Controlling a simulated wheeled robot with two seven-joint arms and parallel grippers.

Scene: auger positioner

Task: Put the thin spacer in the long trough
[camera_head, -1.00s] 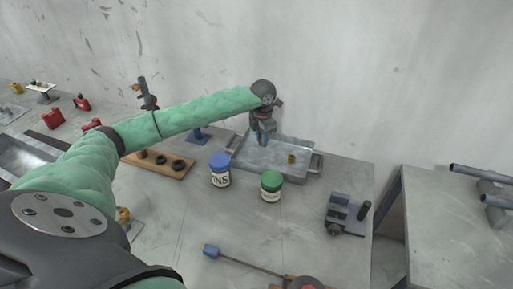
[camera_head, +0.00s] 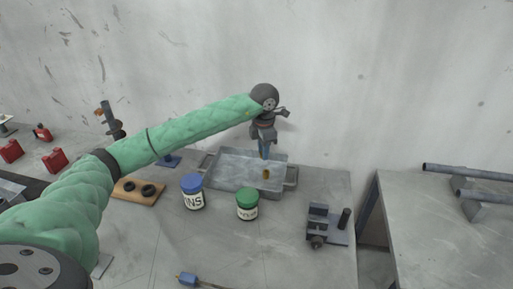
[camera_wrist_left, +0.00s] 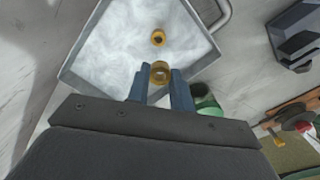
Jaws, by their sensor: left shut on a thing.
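My left gripper (camera_head: 264,154) is over the shallow metal tray with handles (camera_head: 222,180). In the left wrist view its blue fingers (camera_wrist_left: 160,84) are shut on a brass ring, which looks like a spacer (camera_wrist_left: 160,70). The held ring is hard to make out in the head view. A second brass ring (camera_head: 266,174) sits in the tray, and it also shows in the left wrist view (camera_wrist_left: 158,38). I cannot tell which ring is thinner. A grey metal basin (camera_head: 10,191), possibly the long trough, is cut off at the left edge. My right gripper is not in view.
A blue-lidded jar (camera_head: 192,192) and a green-lidded jar (camera_head: 247,204) stand in front of the tray. A wooden board with black rings (camera_head: 138,191) lies to the left. A dark clamp-like fixture (camera_head: 325,226) is at the right. The bench front is mostly clear.

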